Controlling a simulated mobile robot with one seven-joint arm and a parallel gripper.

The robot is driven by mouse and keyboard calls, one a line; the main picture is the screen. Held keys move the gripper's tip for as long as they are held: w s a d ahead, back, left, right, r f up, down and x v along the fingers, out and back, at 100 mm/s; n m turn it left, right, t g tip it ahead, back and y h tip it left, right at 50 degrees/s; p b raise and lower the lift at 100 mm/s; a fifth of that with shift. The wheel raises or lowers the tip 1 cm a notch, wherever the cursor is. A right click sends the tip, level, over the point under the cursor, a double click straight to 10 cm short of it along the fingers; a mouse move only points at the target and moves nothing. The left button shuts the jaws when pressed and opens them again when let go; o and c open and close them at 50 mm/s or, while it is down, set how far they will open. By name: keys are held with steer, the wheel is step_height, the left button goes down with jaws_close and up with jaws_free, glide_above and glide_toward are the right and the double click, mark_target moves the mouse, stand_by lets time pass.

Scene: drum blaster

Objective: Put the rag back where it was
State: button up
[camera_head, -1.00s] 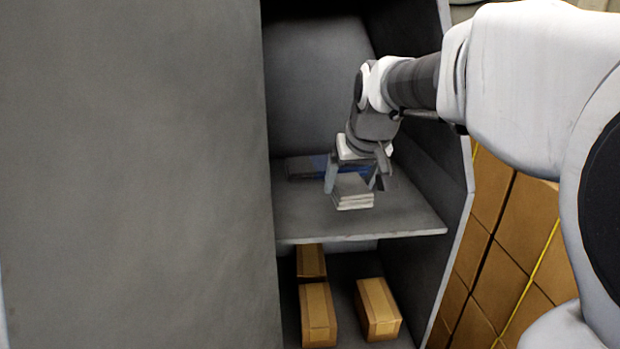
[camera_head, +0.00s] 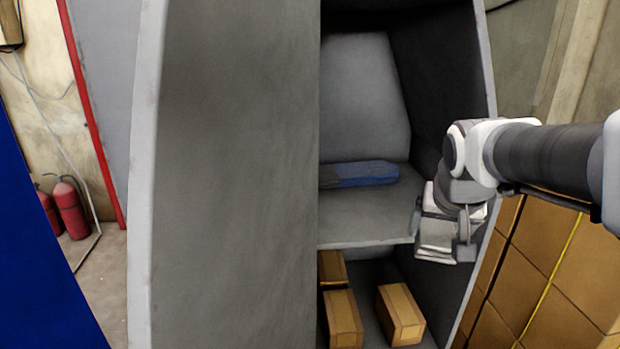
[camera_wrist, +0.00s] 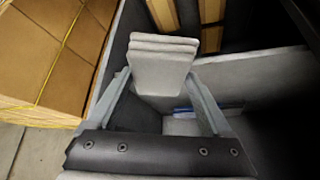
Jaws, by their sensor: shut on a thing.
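The rag is a folded light grey cloth (camera_head: 436,238) in several layers. My gripper (camera_head: 447,225) is shut on it and holds it in front of the cabinet's right side, near the front edge of the shelf (camera_head: 370,232). In the wrist view the rag (camera_wrist: 163,65) sits between the two fingers of my gripper (camera_wrist: 160,82). The shelf (camera_wrist: 250,75) also shows in the wrist view, to the right of the rag.
A blue and dark grey object (camera_head: 362,174) lies at the back of the shelf. Cardboard boxes (camera_head: 400,313) stand on the level below. A large grey door or panel (camera_head: 225,180) covers the cabinet's left. Stacked cartons (camera_head: 540,262) stand right. Fire extinguishers (camera_head: 70,208) are far left.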

steer(key=w+d, duration=0.2)
steer(key=w, duration=0.3)
steer(key=w+d+p, duration=0.1)
steer(key=w+d, duration=0.1)
steer(key=w, duration=0.4)
steer(key=w+d+p, duration=0.1)
steer(key=w+d, duration=0.1)
steer(key=w, duration=0.3)
steer(key=shift+w+d, duration=0.1)
steer(key=shift+w, duration=0.15)
steer(key=shift+w+f, duration=0.1)
steer(key=shift+f, duration=1.7)
steer(key=shift+f, duration=0.15)
steer(key=o, duration=1)
